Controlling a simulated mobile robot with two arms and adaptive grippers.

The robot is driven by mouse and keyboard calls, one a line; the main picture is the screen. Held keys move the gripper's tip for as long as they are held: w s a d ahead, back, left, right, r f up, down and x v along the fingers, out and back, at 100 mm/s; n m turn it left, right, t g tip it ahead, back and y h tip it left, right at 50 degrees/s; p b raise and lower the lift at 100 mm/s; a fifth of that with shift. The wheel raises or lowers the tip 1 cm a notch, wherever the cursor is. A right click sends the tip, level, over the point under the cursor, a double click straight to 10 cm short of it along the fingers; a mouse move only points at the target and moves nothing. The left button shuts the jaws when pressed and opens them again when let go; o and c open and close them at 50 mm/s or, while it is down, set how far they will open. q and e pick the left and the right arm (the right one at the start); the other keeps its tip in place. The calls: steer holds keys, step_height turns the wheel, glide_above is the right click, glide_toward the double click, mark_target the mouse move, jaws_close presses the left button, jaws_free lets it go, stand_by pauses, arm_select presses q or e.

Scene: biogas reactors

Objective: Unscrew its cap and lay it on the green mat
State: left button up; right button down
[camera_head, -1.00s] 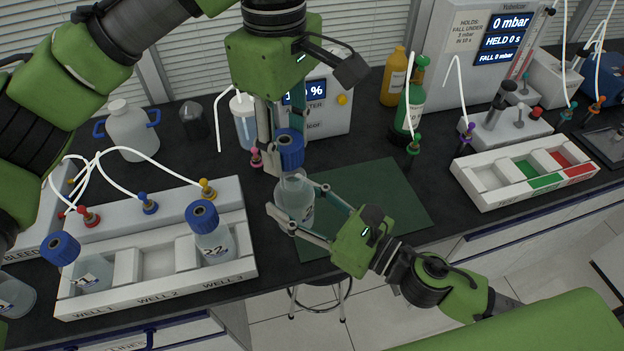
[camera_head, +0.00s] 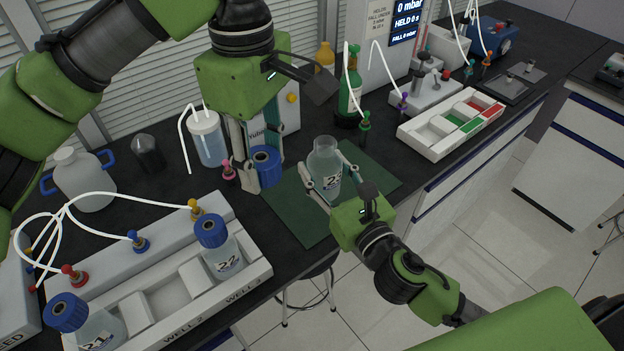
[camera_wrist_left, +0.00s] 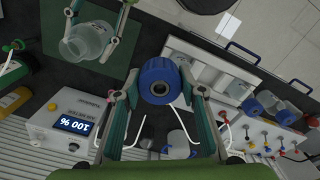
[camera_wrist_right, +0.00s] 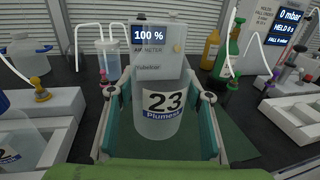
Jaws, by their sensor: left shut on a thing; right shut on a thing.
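A clear bottle labelled 23 (camera_wrist_right: 162,112) stands upright with an open, capless mouth between the fingers of my right gripper (camera_head: 332,186), which is shut on it. In the head view the bottle (camera_head: 324,165) is over the green mat (camera_head: 297,221); whether its base touches is hidden. My left gripper (camera_head: 254,178) is shut on the blue cap (camera_head: 265,165), to the left of the bottle and near the mat's left edge. In the left wrist view the cap (camera_wrist_left: 159,82) sits between the fingertips, apart from the bottle (camera_wrist_left: 88,42).
A white rack (camera_head: 187,314) at left holds bottles 21 (camera_head: 97,330) and 22 (camera_head: 222,257) with blue caps. A pink-topped fitting (camera_head: 229,171) is close beside my left gripper. A green bottle (camera_head: 350,92) stands behind the mat. The mat's right part is clear.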

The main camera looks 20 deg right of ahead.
arm_select(q)
steer(key=shift+a+f+b, duration=0.15)
steer(key=shift+f+b, duration=0.4)
steer(key=shift+b, duration=0.15)
steer(key=shift+f+b, duration=0.55)
arm_select(e)
steer(key=shift+w+a+f, duration=0.1)
steer(key=shift+w+f, duration=1.15)
steer(key=shift+f, duration=0.4)
steer(key=shift+w+a+f, duration=0.15)
steer(key=shift+w+f, duration=1.05)
steer(key=shift+f, duration=0.5)
steer(key=shift+w+a+f, duration=0.1)
steer(key=shift+w+f, duration=1.15)
steer(key=shift+f, duration=0.4)
steer(key=shift+f, duration=0.2)
arm_select(q)
steer(key=shift+f, duration=0.1)
arm_select(e)
steer(key=c, duration=1.1)
jaws_free()
steer(key=shift+o, duration=0.2)
